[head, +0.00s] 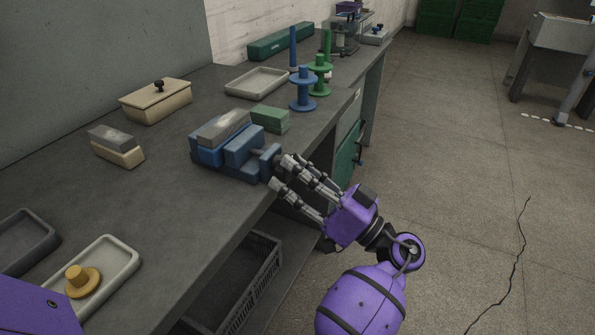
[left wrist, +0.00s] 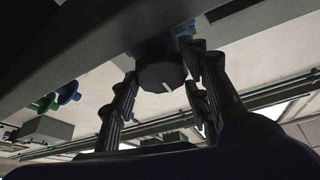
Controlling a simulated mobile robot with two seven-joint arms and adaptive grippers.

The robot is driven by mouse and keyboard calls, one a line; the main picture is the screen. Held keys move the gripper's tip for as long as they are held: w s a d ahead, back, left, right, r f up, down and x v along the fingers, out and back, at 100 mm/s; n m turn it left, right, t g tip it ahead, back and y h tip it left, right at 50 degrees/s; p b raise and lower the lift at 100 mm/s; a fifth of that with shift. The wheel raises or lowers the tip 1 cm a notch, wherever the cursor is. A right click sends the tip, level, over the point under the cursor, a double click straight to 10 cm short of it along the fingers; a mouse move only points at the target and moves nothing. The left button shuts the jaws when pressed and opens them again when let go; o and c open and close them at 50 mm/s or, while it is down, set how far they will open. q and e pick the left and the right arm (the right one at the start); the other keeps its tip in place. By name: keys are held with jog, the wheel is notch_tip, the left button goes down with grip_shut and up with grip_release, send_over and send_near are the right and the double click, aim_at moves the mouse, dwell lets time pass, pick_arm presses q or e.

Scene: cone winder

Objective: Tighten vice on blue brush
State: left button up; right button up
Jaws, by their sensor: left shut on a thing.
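The blue vice (head: 245,148) stands at the front edge of the bench. The blue brush, with its grey bristle top (head: 222,127) upward, sits in the vice, on its left side. My left gripper (head: 282,170) is at the vice's right end, beyond the bench edge. The fingers partly hide the knob in the head view. My right gripper does not show.
A green block (head: 270,120) is close behind the vice. Blue (head: 303,90) and green (head: 319,76) spools stand farther back by a tray (head: 257,82). A beige brush (head: 118,148) and lidded box (head: 157,102) are left. A dark crate (head: 235,285) sits below the bench.

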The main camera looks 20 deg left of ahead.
pick_arm(q)
jog(key=shift+m, duration=0.3)
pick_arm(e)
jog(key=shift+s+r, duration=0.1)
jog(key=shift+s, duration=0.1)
